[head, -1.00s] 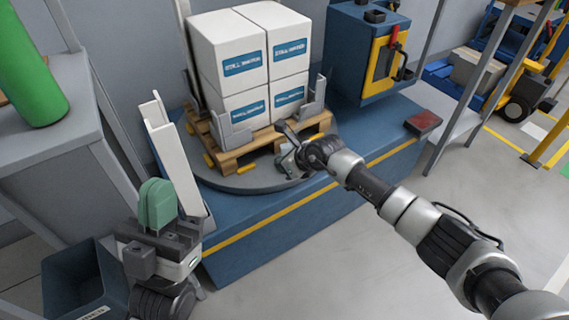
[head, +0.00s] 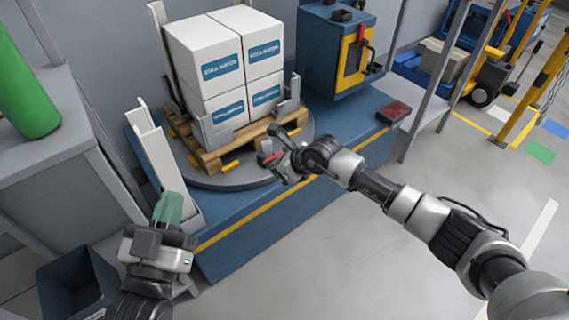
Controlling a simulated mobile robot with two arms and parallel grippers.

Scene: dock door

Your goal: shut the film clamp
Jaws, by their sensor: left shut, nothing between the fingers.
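A small part with a red piece (head: 270,157) shows at the front edge of the round turntable (head: 240,180); it looks like the film clamp, but it is small and partly hidden by my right gripper. My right gripper (head: 287,163) is beside it, and I cannot make out its fingers clearly. Whether they touch the clamp, and whether the clamp is open, I cannot tell. My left gripper (head: 168,208), with green fingers, is shut and empty. It is at the lower left, in front of the upright white panel and apart from the clamp.
White boxes (head: 222,70) stand on a wooden pallet (head: 235,148) on the turntable. A blue cabinet (head: 325,50) and a dark red block (head: 393,112) are on the blue platform. A dark bin (head: 80,285) is at the lower left. The floor at the right front is clear.

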